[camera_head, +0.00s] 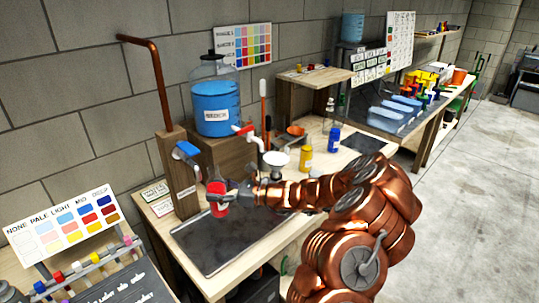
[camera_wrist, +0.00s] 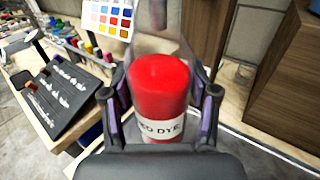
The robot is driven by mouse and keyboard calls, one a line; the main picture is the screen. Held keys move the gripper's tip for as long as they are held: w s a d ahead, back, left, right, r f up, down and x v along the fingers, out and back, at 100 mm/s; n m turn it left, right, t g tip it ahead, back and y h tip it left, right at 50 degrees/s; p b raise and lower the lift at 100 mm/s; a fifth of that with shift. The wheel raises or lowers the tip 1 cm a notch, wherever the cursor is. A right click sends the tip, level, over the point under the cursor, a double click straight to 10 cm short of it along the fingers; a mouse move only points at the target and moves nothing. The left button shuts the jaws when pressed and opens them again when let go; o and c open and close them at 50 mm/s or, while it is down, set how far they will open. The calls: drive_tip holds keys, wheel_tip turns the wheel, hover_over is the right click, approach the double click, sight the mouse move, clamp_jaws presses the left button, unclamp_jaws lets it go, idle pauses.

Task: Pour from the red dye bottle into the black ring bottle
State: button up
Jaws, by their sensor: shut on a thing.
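The red dye bottle (camera_head: 217,208) is held in my gripper (camera_head: 220,197) at the left end of the arm, over the dark mat area of the bench. In the wrist view the red dye bottle (camera_wrist: 158,88) stands between the two fingers of my gripper (camera_wrist: 160,110), its red top towards the camera and a white label reading "RED DYE" in front. The fingers are closed on its sides. It looks roughly upright. I cannot make out a bottle with a black ring in either view.
A wooden post (camera_head: 178,170) with a copper pipe and blue-handled tap stands just behind the held bottle. A blue-filled jug (camera_head: 216,105) sits on a wooden block. The dark mat (camera_head: 215,250) is clear.

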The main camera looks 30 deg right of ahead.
drive_tip(key=w+d+r+m+t+h+b, duration=0.1)
drive_tip(key=d+r+m+t+h+b, duration=0.2)
drive_tip(key=d+r, duration=0.9)
drive_tip(key=d+m+t+h, duration=0.1)
drive_tip(key=d, duration=0.3)
drive_tip(key=shift+w, duration=0.35)
drive_tip(key=shift+d+f, duration=0.1)
drive_tip(key=f+m+p, duration=0.1)
drive_tip(key=m, duration=0.2)
drive_tip(key=d+f+m+t+p, duration=0.1)
drive_tip(key=m, duration=0.2)
drive_tip(key=f+m+t+p, duration=0.1)
drive_tip(key=m+p, duration=0.1)
drive_tip(key=m, duration=0.1)
drive_tip(key=shift+w+d+f+m+h, duration=0.15)
drive_tip(key=shift+d+f+m+h, duration=0.15)
drive_tip(key=shift+m+h, duration=0.1)
drive_tip(key=shift+a+r+m+t, duration=0.1)
drive_tip(key=shift+a+m+t, duration=0.2)
drive_tip(key=shift+m, duration=0.7)
idle(1.0)
drive_tip(key=shift+a+f+m+t+h, duration=0.1)
drive_tip(key=shift+a+m+t+h, duration=0.05)
drive_tip(key=shift+m, duration=0.4)
drive_tip(key=shift+a+f+m+t+h, duration=0.1)
drive_tip(key=shift+m+t+h, duration=0.05)
drive_tip(key=shift+m, duration=0.4)
idle(1.5)
